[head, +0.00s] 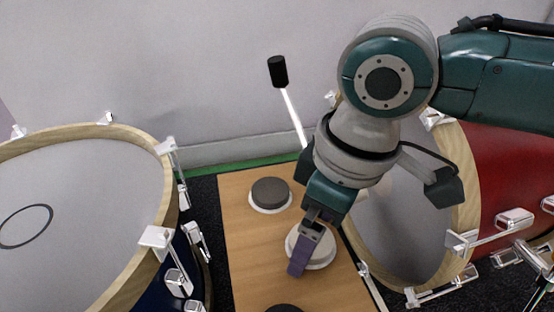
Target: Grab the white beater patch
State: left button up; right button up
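A round white patch (322,256) lies on a narrow wooden board (245,240) between two drums. My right gripper (297,268) comes down over this patch from the upper right, with its purple fingers covering the patch's middle and left part. The fingers overlap in this view, so I cannot tell whether they are open or shut, or whether they touch the patch. A dark grey round patch (270,191) on a white base sits farther back on the board. My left gripper is not in view.
A dark round patch (284,308) is cut off at the bottom edge. A drum (80,200) stands at the left and a red drum (500,175) at the right, both with protruding metal lugs. A black-headed beater (278,72) rises behind the board.

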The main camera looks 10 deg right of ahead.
jog(key=c, duration=1.3)
jog(key=shift+c, duration=0.2)
